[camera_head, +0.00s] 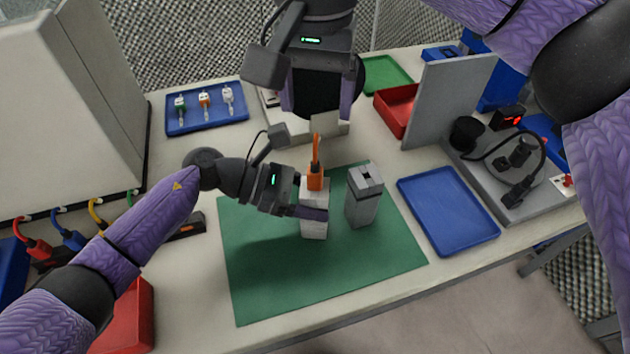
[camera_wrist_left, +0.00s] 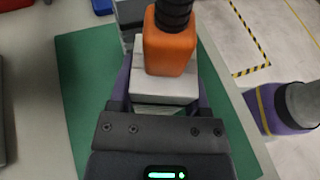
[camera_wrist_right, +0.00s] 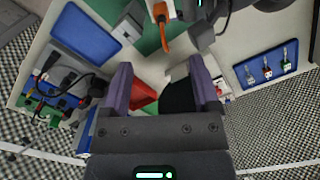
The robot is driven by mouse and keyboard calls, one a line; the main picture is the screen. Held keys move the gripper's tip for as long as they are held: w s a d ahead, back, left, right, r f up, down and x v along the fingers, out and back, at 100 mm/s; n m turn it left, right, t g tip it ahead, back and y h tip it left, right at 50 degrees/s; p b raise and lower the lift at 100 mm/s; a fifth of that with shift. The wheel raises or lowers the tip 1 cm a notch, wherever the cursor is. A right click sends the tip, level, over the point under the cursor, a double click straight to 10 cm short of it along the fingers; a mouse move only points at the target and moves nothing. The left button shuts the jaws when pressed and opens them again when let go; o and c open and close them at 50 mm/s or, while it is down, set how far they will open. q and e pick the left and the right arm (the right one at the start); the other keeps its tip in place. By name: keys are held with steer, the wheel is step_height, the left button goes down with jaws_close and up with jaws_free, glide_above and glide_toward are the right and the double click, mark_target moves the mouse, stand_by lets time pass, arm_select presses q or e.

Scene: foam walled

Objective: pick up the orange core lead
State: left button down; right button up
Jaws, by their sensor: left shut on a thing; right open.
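The orange core lead (camera_head: 315,175) stands upright on top of a pale block (camera_head: 314,225), its thin orange end pointing up. My left gripper (camera_head: 313,213) is shut on the pale block, its fingers on either side below the orange part. In the left wrist view the orange body (camera_wrist_left: 170,52) with its black ribbed sleeve sits above the pale block (camera_wrist_left: 165,88) between the fingers. My right gripper (camera_head: 318,105) is open and empty, above and behind the lead. In the right wrist view the lead (camera_wrist_right: 161,14) shows at the top, beyond the open fingers (camera_wrist_right: 160,85).
A grey block (camera_head: 362,200) stands just right of the pale block on the green mat (camera_head: 260,290). An empty blue tray (camera_head: 447,210) lies right of the mat. A grey upright panel (camera_head: 445,100) and a red bin (camera_head: 393,110) stand behind. Another blue tray (camera_head: 190,124) holds several connectors.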

mark_target(315, 170)
steer(key=m, duration=0.4)
steer(key=shift+w, duration=0.1)
steer(key=m, duration=0.3)
steer(key=shift+d+m, duration=0.1)
steer(key=shift+m, duration=0.3)
step_height(315, 170, down, 12)
steer(key=m, duration=0.6)
steer(key=shift+g, duration=0.3)
jaws_close()
